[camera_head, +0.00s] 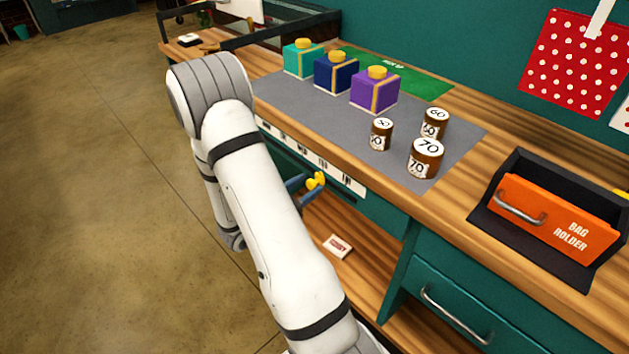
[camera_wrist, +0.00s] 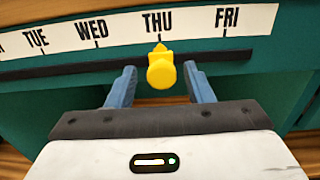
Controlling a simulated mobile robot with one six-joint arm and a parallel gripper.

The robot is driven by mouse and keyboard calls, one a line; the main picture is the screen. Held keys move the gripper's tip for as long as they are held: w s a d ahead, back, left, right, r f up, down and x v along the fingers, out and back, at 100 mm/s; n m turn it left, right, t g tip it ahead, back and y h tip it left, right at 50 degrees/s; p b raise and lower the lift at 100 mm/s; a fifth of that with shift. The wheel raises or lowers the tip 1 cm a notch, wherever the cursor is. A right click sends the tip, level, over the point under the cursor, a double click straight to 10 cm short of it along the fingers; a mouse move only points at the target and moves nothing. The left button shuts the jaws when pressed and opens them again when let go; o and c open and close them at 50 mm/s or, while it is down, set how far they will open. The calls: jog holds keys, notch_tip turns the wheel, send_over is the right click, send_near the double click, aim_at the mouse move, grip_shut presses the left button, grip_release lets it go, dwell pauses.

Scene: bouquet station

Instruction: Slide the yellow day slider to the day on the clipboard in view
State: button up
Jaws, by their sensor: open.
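The yellow day slider (camera_wrist: 161,72) sits on the dark slot below the white day strip (camera_wrist: 105,32). Its pointed tip is under THU in the wrist view. TUE and WED are to its left and FRI to its right. My gripper (camera_wrist: 159,80) is open, with one blue finger on each side of the slider and gaps showing between. In the head view, my gripper (camera_head: 305,187) is at the bench front with the slider (camera_head: 316,181) at its fingers. I cannot make out a clipboard with a readable day in either view.
Three gift boxes, teal (camera_head: 302,60), blue (camera_head: 336,73) and purple (camera_head: 374,90), stand on the grey mat (camera_head: 300,112). Several brown numbered jars (camera_head: 425,158) stand to their right. An orange bag holder (camera_head: 555,220) is farther right. A small card (camera_head: 337,247) lies on the lower shelf.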

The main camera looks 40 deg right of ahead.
jog(key=shift+d, duration=1)
